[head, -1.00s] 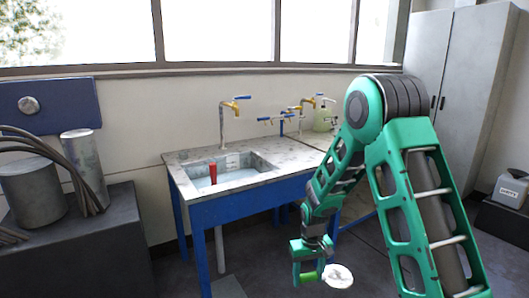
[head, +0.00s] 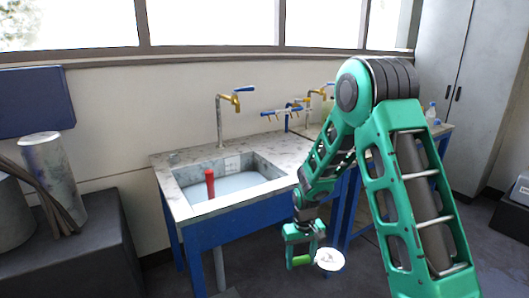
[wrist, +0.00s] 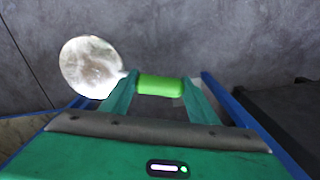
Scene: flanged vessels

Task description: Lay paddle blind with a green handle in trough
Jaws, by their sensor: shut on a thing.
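The paddle blind shows a pale round metal disc (head: 330,259) and a bright green handle (head: 301,260). My gripper (head: 302,252) is shut on the green handle, in front of and below the right side of the sink bench. The wrist view shows the handle (wrist: 160,85) between my two fingers and the disc (wrist: 91,67) sticking out to the left, with floor behind it. The trough (head: 262,187) is the basin sunk in the blue-framed bench, left of and above my gripper. A red-handled thing (head: 210,184) stands upright in it.
A tap (head: 222,110) rises behind the trough, with more taps (head: 295,108) to the right. The bench's blue front edge (head: 235,222) lies between my gripper and the trough. A dark block with metal cylinders (head: 55,180) stands at left. Much of the basin is clear.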

